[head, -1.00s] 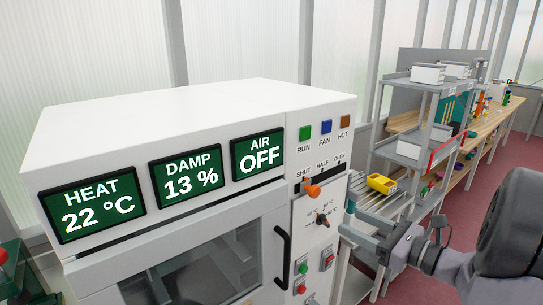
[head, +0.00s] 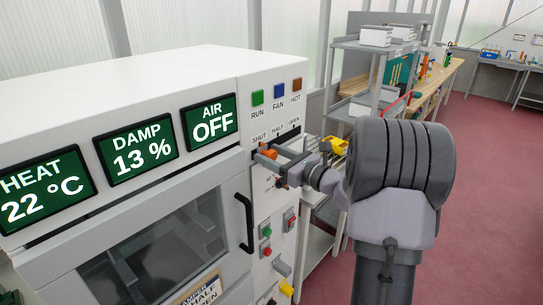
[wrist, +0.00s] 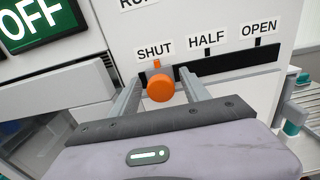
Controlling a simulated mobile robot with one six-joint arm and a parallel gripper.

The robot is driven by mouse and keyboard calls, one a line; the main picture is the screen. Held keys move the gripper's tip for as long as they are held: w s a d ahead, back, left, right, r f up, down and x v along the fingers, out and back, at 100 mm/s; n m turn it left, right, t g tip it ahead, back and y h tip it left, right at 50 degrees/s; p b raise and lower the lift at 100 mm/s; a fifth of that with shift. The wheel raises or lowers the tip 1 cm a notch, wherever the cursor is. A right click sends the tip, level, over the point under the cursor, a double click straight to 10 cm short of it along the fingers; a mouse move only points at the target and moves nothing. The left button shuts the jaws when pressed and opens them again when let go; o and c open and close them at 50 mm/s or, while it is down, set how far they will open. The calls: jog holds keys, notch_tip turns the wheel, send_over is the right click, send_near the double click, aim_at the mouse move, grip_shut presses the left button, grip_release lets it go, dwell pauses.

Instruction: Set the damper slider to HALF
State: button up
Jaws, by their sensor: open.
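The damper slider's orange knob (wrist: 161,88) stands under the SHUT label (wrist: 155,50), at the left end of its black slot (wrist: 228,64). The HALF label (wrist: 206,41) and OPEN label (wrist: 259,29) are to its right. My gripper (wrist: 161,76) is open, one finger on each side of the knob. A gap seems to show at the left; I cannot tell whether the right finger touches. In the head view the knob (head: 267,153) is partly screened by my gripper (head: 278,157). The DAMP display (head: 142,151) reads 13 %.
RUN, FAN and HOT lamps (head: 279,90) sit above the slot. A dark door handle (head: 246,222) and several buttons (head: 267,231) are below. A yellow item (head: 338,146) lies behind my arm.

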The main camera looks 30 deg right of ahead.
grip_shut()
dwell(1.4)
